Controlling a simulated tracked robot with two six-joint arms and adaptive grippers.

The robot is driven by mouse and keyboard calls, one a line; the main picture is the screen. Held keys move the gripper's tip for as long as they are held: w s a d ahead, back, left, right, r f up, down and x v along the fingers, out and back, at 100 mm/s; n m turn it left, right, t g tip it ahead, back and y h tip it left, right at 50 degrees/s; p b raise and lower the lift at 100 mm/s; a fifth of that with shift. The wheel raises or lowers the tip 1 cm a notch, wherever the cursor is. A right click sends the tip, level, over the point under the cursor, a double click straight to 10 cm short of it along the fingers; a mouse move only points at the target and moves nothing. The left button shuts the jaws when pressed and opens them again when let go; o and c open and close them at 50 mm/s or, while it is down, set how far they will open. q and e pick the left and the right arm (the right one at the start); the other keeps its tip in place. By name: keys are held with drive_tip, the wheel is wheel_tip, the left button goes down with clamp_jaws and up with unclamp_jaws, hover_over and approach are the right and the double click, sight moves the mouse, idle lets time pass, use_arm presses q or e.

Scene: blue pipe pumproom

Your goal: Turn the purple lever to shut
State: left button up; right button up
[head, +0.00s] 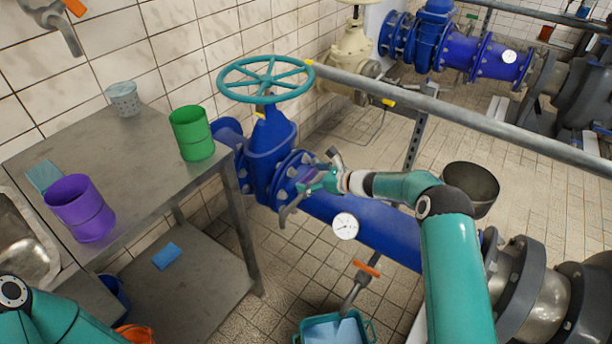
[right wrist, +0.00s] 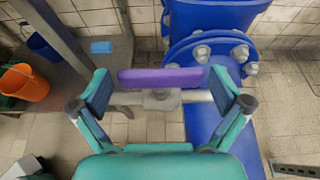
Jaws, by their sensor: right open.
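The purple lever (right wrist: 162,78) lies crosswise in the right wrist view, on a grey valve body (right wrist: 160,99) beside the blue pipe. In the head view, the lever (head: 318,176) is small and partly hidden by my right gripper (head: 322,184). My right gripper is open, with one teal finger near each end of the lever in the right wrist view (right wrist: 160,92). I cannot tell whether either finger touches it. A grey bent spout (head: 290,208) comes out below the lever. My left gripper is out of view; only part of my left arm shows at lower left.
A blue valve with a teal handwheel (head: 265,78) stands just left of the lever. A gauge (head: 345,226) and an orange-handled tap (head: 366,268) are on the pipe's near side. A grey rail (head: 450,110) crosses behind. The steel table (head: 130,170) holds cups.

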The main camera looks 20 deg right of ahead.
drive_tip(key=shift+w+a+f, duration=0.3)
drive_tip(key=shift+w+a, duration=0.1)
drive_tip(key=shift+w, duration=0.15)
drive_tip(key=shift+c, duration=0.2)
drive_tip(key=c, duration=0.7)
drive_tip(key=shift+c, duration=0.2)
